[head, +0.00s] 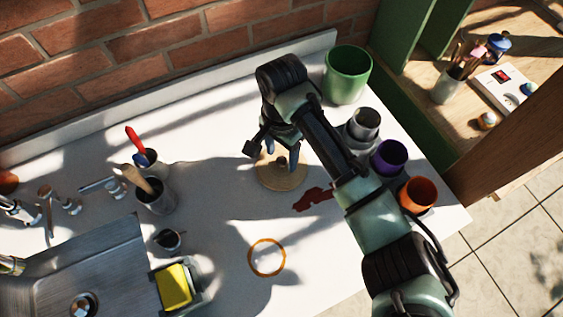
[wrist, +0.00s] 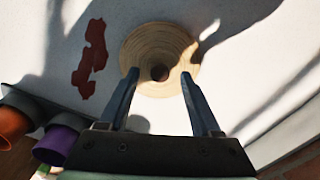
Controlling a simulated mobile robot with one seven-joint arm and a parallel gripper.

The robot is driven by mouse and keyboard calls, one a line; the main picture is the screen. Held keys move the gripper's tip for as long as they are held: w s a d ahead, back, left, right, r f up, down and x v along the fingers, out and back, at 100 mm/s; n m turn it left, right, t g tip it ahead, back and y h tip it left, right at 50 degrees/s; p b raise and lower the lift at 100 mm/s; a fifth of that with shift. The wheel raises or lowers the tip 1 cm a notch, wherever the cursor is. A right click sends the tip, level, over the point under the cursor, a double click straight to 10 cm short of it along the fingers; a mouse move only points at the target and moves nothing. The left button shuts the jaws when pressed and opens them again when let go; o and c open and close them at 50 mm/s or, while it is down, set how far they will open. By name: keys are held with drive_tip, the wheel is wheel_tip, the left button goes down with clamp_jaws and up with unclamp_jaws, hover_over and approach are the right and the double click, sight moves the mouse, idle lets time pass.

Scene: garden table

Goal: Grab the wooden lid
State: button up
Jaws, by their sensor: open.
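The wooden lid (head: 279,176) is a round, pale wood disc with a dark knob at its centre, lying on the white counter below my gripper. In the wrist view the lid (wrist: 143,49) shows its ring grain, and its dark knob (wrist: 159,73) appears between the fingertips. My gripper (head: 277,155) is open and empty above the lid, with its fingers pointing down. In the wrist view the two fingers of my gripper (wrist: 160,73) appear on either side of the knob. I cannot tell how far the fingertips are above the lid.
A green pot (head: 347,74) stands behind the arm; grey, purple (head: 389,157) and orange (head: 418,194) cups stand at right. A dark red patch (head: 312,199) and an orange ring (head: 267,257) lie nearby. A utensil cup (head: 157,197), sponge (head: 174,287) and sink (head: 80,262) are left.

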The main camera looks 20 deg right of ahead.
drive_tip(key=shift+f, duration=0.5)
clamp_jaws()
drive_tip(key=shift+r, duration=0.1)
